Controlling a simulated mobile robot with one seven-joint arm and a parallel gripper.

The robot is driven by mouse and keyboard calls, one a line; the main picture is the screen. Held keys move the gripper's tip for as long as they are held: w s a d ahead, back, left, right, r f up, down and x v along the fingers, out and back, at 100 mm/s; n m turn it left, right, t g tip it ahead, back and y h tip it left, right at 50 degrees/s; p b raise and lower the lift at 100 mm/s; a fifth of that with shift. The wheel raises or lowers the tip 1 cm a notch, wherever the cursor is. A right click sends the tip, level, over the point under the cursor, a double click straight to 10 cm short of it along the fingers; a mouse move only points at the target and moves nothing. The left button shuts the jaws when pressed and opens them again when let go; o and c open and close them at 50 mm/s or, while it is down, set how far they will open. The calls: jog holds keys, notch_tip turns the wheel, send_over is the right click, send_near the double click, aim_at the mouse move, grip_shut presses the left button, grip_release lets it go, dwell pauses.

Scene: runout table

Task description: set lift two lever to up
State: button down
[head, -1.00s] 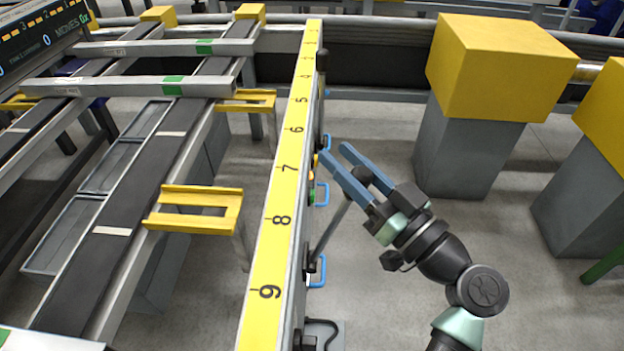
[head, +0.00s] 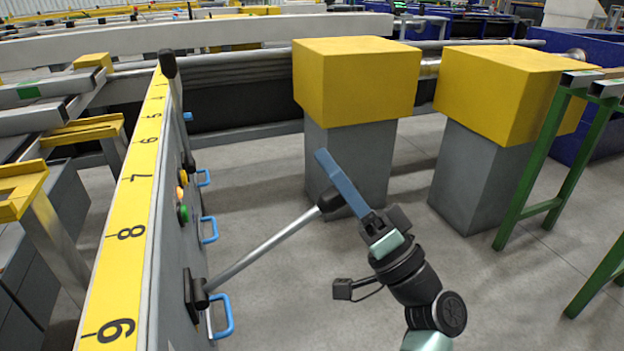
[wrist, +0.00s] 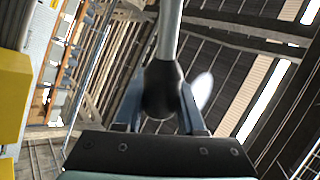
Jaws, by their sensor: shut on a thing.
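A lever with a grey metal rod (head: 262,249) and black knob (head: 331,201) juts from its black pivot on the side of the yellow-topped panel, slanting up and outward to the right. My gripper (head: 327,166) is shut on this knob; one blue finger hides the other in the head view. In the wrist view the knob (wrist: 162,90) sits between both fingers, with the rod rising above it. A second lever with a black grip (head: 168,64) stands nearly upright farther along the panel. I cannot read which lever is lift two.
Blue handles (head: 222,316) stick out along the panel, near coloured buttons (head: 183,213). Two yellow-topped grey blocks (head: 354,88) (head: 500,90) stand behind my gripper. A green frame (head: 545,165) is at the right. The floor between panel and blocks is clear.

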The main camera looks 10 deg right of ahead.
jog(key=shift+w+d+f+m+t+h+b, duration=0.1)
jog(key=shift+d+f+m+t+h+b, duration=0.35)
jog(key=shift+f+m, duration=0.3)
jog(key=c, duration=0.5)
grip_release()
jog(key=shift+r, duration=0.1)
jog(key=p+v, duration=0.2)
jog(key=v, duration=1.1)
